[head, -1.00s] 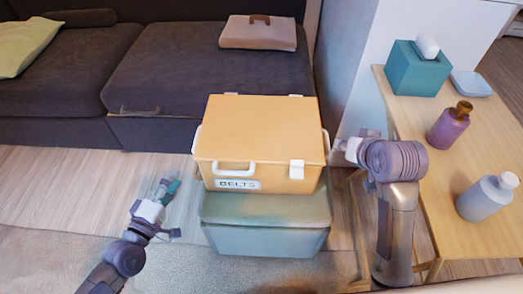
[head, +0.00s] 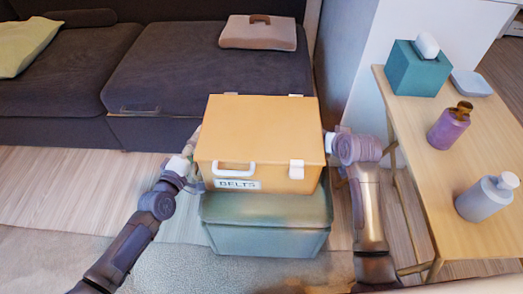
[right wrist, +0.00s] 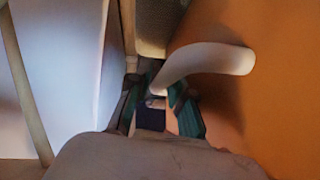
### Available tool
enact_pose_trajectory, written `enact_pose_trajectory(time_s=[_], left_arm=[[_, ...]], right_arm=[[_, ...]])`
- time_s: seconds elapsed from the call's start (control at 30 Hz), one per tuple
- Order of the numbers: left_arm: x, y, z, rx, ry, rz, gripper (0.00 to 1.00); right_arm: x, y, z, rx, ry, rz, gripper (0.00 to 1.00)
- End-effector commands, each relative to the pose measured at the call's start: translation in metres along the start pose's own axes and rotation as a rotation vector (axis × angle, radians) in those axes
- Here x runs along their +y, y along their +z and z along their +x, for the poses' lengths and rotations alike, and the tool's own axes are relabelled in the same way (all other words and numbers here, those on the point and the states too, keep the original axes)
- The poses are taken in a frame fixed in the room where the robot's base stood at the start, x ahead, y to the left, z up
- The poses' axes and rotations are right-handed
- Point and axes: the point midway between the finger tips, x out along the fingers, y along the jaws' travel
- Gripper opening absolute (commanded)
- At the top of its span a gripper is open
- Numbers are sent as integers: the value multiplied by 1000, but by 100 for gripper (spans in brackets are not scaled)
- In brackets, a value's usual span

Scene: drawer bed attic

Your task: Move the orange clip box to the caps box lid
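The orange clip box (head: 262,135) is closed, with a white front handle, a white clip and a label reading BELTS. It sits on a grey-green lidded box (head: 265,220); I see no label saying caps on it. My left gripper (head: 190,146) is at the orange box's left side, its fingers too small and partly hidden to judge. My right gripper (head: 331,142) is at the right side. In the right wrist view, its teal fingers (right wrist: 160,112) stand apart around the lower end of a white side handle (right wrist: 208,62), beside the orange wall.
A wooden table (head: 435,180) at the right holds a teal tissue box (head: 417,70), a small dish and two bottles, close to my right arm. A dark sofa (head: 200,70) stands behind, with a pinkish case (head: 258,33) on it. Floor at the left is clear.

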Motion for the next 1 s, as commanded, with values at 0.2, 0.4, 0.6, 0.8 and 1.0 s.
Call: enact_pose_trajectory(time_s=[0.2,0.4,0.6,0.8,1.0], left_arm=[[0,0,0,0,0,-1,43],[0,0,0,0,0,-1,15],[0,0,0,0,0,-1,0],[0,0,0,0,0,-1,0],[4,-1,0,2,4,0,0]], right_arm=[[0,0,0,0,0,0,21],[0,0,0,0,0,0,0],[0,0,0,-1,1,0,0],[0,0,0,-1,1,0,0],[0,-3,-2,3,0,0,0]])
